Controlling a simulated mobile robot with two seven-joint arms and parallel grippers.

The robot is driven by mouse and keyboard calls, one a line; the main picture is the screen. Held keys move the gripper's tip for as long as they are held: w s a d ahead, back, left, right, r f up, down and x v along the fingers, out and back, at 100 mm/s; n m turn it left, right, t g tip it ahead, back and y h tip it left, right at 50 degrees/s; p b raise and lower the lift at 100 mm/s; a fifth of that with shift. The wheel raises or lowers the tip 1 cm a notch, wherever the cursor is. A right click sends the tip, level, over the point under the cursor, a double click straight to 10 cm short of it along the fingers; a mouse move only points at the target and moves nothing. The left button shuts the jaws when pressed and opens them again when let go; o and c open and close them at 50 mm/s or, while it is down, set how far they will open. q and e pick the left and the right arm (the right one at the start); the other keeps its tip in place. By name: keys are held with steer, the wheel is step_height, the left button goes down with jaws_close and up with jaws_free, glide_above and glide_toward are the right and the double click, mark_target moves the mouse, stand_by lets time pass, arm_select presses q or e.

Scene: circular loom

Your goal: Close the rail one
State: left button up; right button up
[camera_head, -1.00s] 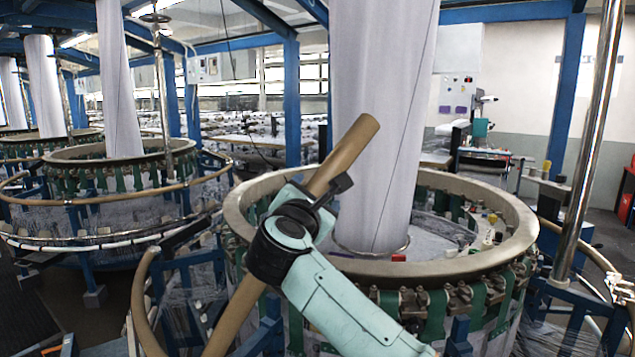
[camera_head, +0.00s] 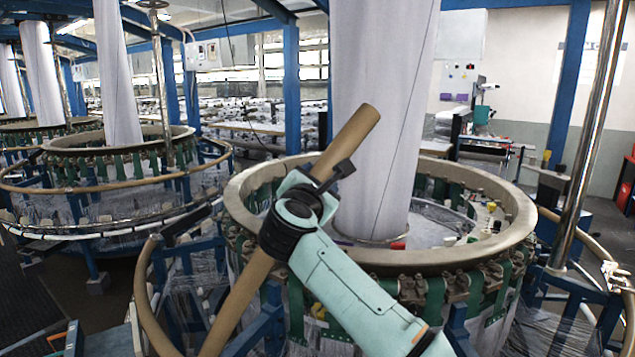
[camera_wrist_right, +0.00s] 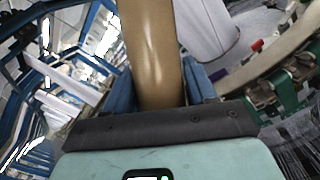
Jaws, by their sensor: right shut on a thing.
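The tan rail (camera_head: 345,138) is a thick, tube-like bar that slants across the head view from lower left to upper right, in front of the round loom (camera_head: 440,262). My right gripper (camera_head: 325,180) is shut on the rail, with its dark fingers around it below the upper end. In the right wrist view, the rail (camera_wrist_right: 152,55) stands between the blue finger pads of my right gripper (camera_wrist_right: 158,92). The lower end of the rail is cut off by the bottom of the head view. My left gripper is not in view.
A curved tan rail section (camera_head: 143,300) on a blue frame stands at the loom's left. Another rail section (camera_head: 590,243) is at the right, near a steel pole (camera_head: 592,140). A white fabric column (camera_head: 385,130) rises from the loom. Another loom (camera_head: 120,150) stands behind left.

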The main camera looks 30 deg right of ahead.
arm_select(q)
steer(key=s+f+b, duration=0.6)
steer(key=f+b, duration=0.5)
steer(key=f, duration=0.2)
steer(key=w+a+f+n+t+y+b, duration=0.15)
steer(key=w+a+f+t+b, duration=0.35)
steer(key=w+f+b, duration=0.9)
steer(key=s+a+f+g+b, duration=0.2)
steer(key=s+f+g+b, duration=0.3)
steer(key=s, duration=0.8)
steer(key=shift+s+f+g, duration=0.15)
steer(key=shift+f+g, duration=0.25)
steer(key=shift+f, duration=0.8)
arm_select(e)
steer(key=s+d+f+m+h, duration=0.1)
steer(key=s+d+f+m, duration=0.2)
steer(key=s+f, duration=0.9)
steer(key=s+d+f+m+h, duration=0.1)
steer(key=s+d+f+m, duration=0.3)
steer(key=s+d+f, duration=0.4)
steer(key=shift+s+f+t, duration=0.4)
steer(key=shift+s+f, duration=1.95)
steer(key=shift+f, duration=0.2)
